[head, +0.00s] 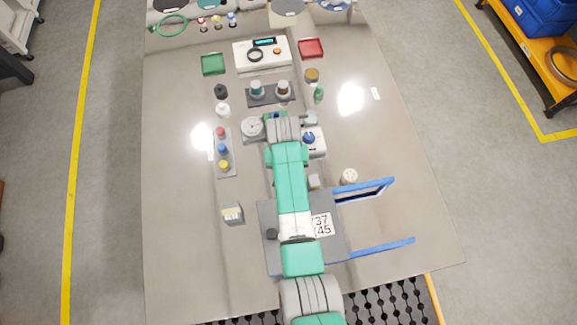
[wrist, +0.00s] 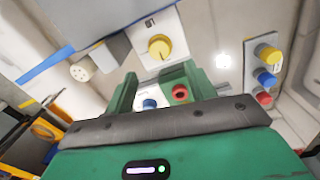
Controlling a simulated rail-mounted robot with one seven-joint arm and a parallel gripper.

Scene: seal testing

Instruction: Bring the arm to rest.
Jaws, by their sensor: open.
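My arm (head: 290,180) reaches from the bottom edge up over the middle of the bench in the head view. Its end stops beside a white box with a blue knob (head: 309,137); the fingers are hidden there. In the wrist view my gripper (wrist: 158,84) is open, its two green fingers apart and nothing held between them.
A round dial (head: 252,127) and a strip with red, blue and yellow knobs (head: 224,153) lie left of the arm. A dark rack with jars (head: 270,99) is ahead. A blue-edged frame (head: 363,188) stands to the right. The bench's left side is mostly bare.

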